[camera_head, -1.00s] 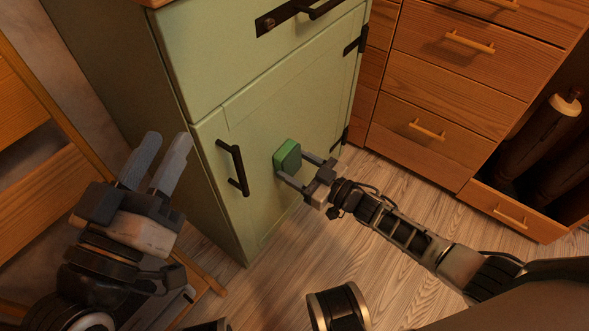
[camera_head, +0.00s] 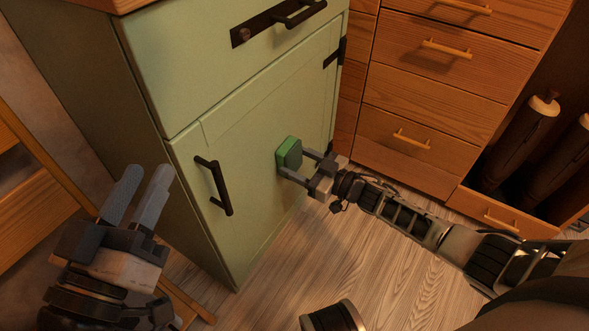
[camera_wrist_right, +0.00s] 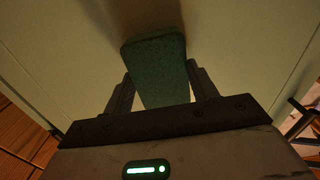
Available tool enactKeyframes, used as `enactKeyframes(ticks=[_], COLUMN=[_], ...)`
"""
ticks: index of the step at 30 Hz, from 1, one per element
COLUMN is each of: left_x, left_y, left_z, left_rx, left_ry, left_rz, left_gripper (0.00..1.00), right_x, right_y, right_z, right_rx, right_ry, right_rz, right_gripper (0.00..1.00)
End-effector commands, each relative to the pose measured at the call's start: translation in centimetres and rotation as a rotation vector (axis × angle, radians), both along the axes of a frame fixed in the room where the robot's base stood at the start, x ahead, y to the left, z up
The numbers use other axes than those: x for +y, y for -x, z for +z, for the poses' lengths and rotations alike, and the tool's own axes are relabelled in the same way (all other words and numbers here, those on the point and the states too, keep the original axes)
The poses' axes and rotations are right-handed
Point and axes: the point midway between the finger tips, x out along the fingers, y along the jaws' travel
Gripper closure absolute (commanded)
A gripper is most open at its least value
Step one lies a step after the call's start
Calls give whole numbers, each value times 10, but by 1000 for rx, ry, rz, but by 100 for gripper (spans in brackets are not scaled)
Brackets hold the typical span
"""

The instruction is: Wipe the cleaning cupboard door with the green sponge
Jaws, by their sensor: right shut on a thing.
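The cleaning cupboard door (camera_head: 245,190) is a pale green panel with a dark vertical handle (camera_head: 213,185) on its left side. It looks closed. The green sponge (camera_head: 289,154) is at the middle of the door, its far face against or very close to the panel. My right gripper (camera_head: 305,167) is shut on the sponge. In the right wrist view the sponge (camera_wrist_right: 158,70) sits between the two fingers, with the pale door beyond it. My left gripper (camera_head: 138,195) is empty at the lower left, its fingers apart, away from the cupboard.
A green drawer with a dark handle (camera_head: 300,13) is above the door. Wooden drawers (camera_head: 415,100) stand to the right, beside an open compartment with dark rolled shapes (camera_head: 525,140). A wooden frame (camera_head: 35,205) is at the left. Wooden floor (camera_head: 300,250) is clear in front.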

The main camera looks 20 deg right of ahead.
Motion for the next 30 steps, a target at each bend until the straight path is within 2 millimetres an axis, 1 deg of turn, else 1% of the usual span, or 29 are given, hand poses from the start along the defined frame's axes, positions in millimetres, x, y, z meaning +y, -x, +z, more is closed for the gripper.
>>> enactKeyframes(ticks=[5, 15, 19, 25, 30], left_x=[0, 0, 0, 0, 0], left_y=[0, 0, 0, 0, 0], left_z=[-5, -24, -23, -18, -7], left_rx=[0, 0, 0, 0, 0], left_ry=[0, 0, 0, 0, 0], left_rz=[0, 0, 0, 0, 0], left_gripper=[64, 64, 64, 64, 64], right_x=[-5, -28, -32, -28, -16], right_y=[-5, -26, -28, -24, -14], right_z=[-1, -1, 3, 4, 5], right_rx=[-1, -4, -3, -3, -1], right_ry=[2, 1, -1, -3, -6], right_rz=[1, -3, -6, -3, 1], right_gripper=[61, 60, 61, 61, 61])
